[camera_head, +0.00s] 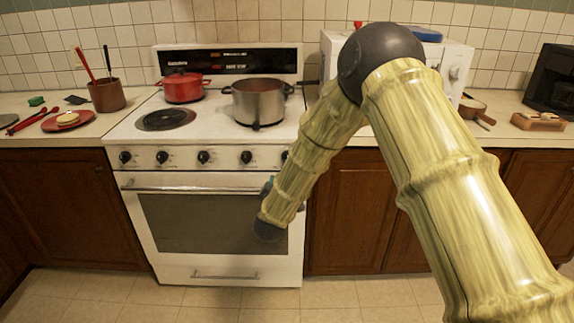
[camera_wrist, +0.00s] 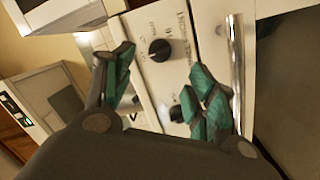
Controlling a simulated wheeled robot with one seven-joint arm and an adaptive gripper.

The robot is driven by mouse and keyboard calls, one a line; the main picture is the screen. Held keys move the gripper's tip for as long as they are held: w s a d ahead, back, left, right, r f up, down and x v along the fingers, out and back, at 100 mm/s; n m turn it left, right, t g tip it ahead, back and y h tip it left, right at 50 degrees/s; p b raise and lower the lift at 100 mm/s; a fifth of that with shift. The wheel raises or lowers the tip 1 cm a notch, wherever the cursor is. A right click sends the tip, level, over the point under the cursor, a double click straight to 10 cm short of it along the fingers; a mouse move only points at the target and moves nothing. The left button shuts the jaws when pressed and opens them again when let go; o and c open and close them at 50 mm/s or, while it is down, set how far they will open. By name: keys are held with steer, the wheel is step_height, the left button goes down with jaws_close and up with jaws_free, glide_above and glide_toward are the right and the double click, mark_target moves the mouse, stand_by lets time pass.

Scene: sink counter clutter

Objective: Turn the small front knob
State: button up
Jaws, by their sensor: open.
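The stove's front panel carries a row of dark round knobs. One front knob (camera_head: 246,157) shows left of my arm, and the rightmost knob (camera_head: 284,156) is partly covered by the arm. In the wrist view, a black knob (camera_wrist: 160,50) on the white panel lies beyond the gap between my fingers. A second knob (camera_wrist: 177,113) shows lower, partly behind the right finger. My gripper (camera_wrist: 165,88) is open and empty, its teal-padded fingers spread wide. In the head view it is mostly hidden behind my arm. I cannot tell which knob is the small one.
The oven door handle (camera_head: 190,189) runs just below the knobs and shows right of my fingers in the wrist view (camera_wrist: 237,75). A red pot (camera_head: 183,88) and a steel pot (camera_head: 259,103) stand on the stovetop. The floor before the stove is clear.

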steer(key=w, duration=0.3)
steer(key=w+d, duration=0.1)
steer(key=w, duration=0.5)
steer(key=shift+d, duration=0.2)
steer(key=c, duration=1)
steer(key=shift+c, duration=0.2)
steer(key=shift+m, duration=0.3)
steer(key=shift+m+g+y, duration=0.25)
steer(key=shift+m+y, duration=0.05)
steer(key=shift+m, duration=1.8)
steer(key=shift+m+g+y, duration=0.25)
steer(key=shift+m+y, duration=0.05)
steer(key=shift+m, duration=1.8)
